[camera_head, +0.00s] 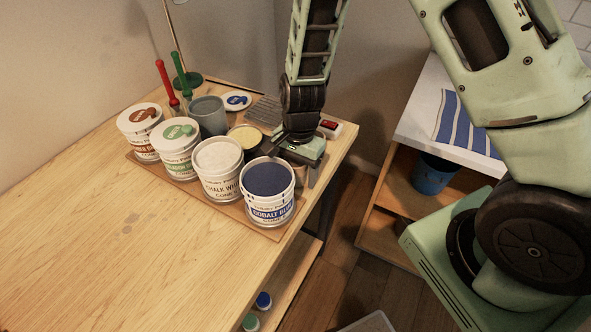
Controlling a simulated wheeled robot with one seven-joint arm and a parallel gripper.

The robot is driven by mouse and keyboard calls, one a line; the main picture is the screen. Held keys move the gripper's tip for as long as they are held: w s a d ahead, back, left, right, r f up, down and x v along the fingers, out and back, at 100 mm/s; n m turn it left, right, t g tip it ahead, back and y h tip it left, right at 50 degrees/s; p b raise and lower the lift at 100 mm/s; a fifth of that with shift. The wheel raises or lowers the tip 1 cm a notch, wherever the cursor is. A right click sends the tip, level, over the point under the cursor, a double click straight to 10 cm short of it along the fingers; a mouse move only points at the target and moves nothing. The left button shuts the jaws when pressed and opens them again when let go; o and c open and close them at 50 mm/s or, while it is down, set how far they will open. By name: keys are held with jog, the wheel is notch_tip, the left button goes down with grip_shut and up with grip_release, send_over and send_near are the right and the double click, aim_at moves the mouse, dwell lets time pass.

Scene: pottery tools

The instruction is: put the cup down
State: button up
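My gripper (284,158) is low over the right end of the wooden tray, just behind the cobalt blue jar. Its fingertips are partly hidden, so I cannot tell whether it is open or shut. A small dark round container with pale yellow contents (245,135) is just left of the gripper, close to its dark finger; I cannot tell whether they touch. A grey-blue cup (208,117) stands upright behind the jars, apart from the gripper. I cannot tell which of these is the task's cup.
Jars labelled cobalt blue (268,190) and chalk white (218,170), a green-lidded jar (175,148) and a brown-lidded jar (140,130) line the tray (235,215). Red (167,87) and green (181,75) handled tools stand behind. The table's left and front (110,245) are clear.

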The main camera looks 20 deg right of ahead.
notch_tip(320, 180, up, 12)
jog(key=d+b, duration=0.1)
jog(key=s+a+r+n, duration=0.3)
jog(key=s+r+n, duration=0.1)
jog(key=s+n, duration=0.5)
jog(key=s+a+r+n, duration=0.4)
jog(key=s+n, duration=0.5)
jog(key=s, duration=0.2)
jog(key=shift+a+n+t+h, duration=0.15)
jog(key=shift+n+t+h, duration=0.15)
jog(key=shift+t, duration=0.1)
